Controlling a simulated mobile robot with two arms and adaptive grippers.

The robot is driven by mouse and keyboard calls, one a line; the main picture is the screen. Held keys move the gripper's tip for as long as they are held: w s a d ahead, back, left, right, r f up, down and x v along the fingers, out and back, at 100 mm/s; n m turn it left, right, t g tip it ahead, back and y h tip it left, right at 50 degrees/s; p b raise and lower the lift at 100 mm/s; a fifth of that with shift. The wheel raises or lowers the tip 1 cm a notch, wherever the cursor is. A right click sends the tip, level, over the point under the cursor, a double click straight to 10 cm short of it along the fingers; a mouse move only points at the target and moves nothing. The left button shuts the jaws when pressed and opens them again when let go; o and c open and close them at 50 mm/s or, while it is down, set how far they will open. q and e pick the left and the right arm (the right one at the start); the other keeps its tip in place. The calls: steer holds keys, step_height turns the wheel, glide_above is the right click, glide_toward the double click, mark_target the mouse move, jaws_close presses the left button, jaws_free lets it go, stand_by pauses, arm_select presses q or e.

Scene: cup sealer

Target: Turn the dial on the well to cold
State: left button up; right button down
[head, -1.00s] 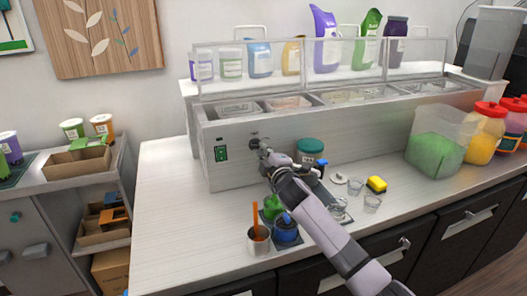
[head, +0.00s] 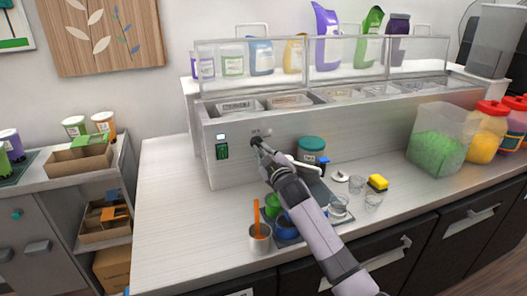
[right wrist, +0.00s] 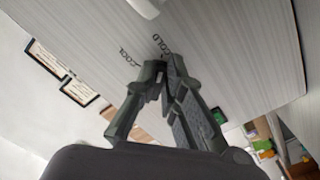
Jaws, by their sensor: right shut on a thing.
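The well (head: 330,135) is a long pale metal unit with a clear cover, standing at the back of the counter. Its small dark dial (head: 256,140) is on the front panel, right of a green switch (head: 223,151). My right gripper (head: 261,147) is at the dial and shut on it, covering most of it. My left gripper is out of view.
A clear bin of green bits (head: 440,138) is at right. The counter's left part is clear.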

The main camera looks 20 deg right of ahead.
steer(key=shift+f, duration=0.1)
steer(key=c, duration=1.7)
jaws_free()
steer(key=s, duration=1.2)
steer(key=shift+d, duration=0.2)
